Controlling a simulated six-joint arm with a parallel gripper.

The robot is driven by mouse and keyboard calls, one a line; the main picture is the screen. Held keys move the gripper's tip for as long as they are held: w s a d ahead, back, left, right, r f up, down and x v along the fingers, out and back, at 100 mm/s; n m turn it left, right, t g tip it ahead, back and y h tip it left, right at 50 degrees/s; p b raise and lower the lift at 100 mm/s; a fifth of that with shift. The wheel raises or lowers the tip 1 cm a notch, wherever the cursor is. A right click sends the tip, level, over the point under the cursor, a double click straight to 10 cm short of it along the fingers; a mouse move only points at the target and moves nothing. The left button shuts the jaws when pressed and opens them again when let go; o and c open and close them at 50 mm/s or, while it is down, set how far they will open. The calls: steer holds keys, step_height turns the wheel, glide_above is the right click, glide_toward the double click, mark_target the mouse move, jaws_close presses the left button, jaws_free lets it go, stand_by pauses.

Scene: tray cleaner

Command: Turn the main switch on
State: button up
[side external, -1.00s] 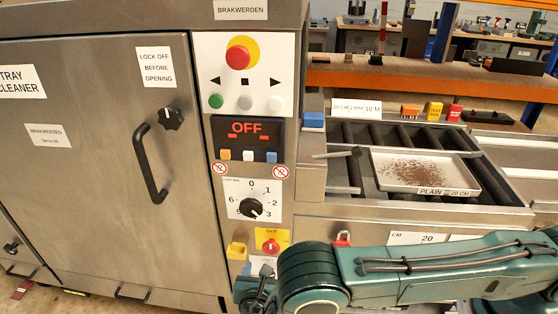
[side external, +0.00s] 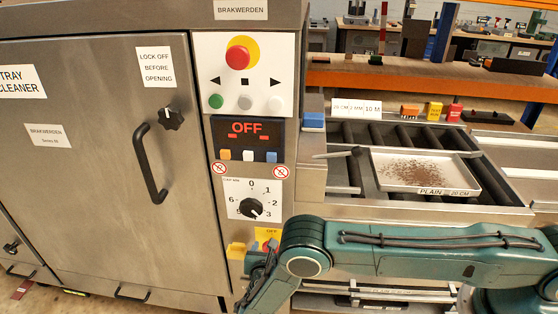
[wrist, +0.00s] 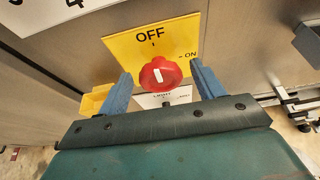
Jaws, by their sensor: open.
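The main switch is a red rotary knob (wrist: 160,75) on a yellow plate (wrist: 178,38) marked OFF at the top and ON at the right. The white mark on the knob points up, close to OFF. In the wrist view my gripper (wrist: 160,85) is open, with one blue finger on each side of the knob. I cannot tell whether the fingers touch it. In the side view the yellow plate (side external: 267,233) shows only in part, and my arm hides most of the knob. The display (side external: 248,138) reads OFF.
A yellow block (side external: 236,250) sits just left of the switch and also shows in the wrist view (wrist: 93,100). A numbered dial (side external: 251,208) is above. A tray (side external: 440,165) of brown crumbs lies on the rollers to the right. The door handle (side external: 151,165) sticks out at left.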

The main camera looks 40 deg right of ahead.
steer(key=c, duration=1)
steer(key=shift+o, duration=0.2)
steer(key=shift+s+d+f+m+t+y, duration=0.1)
steer(key=shift+m+t+y, duration=0.4)
steer(key=shift+m+t, duration=0.75)
steer(key=shift+s+d+f+m+t+y, duration=0.15)
steer(key=shift+m+t+y, duration=0.4)
steer(key=shift+m, duration=1.4)
steer(key=shift+s+d+f+m+t+y, duration=0.1)
steer(key=shift+m+t+y, duration=0.35)
steer(key=shift+m+t, duration=0.8)
steer(key=shift+m+g, duration=0.35)
steer(key=shift+m, duration=0.1)
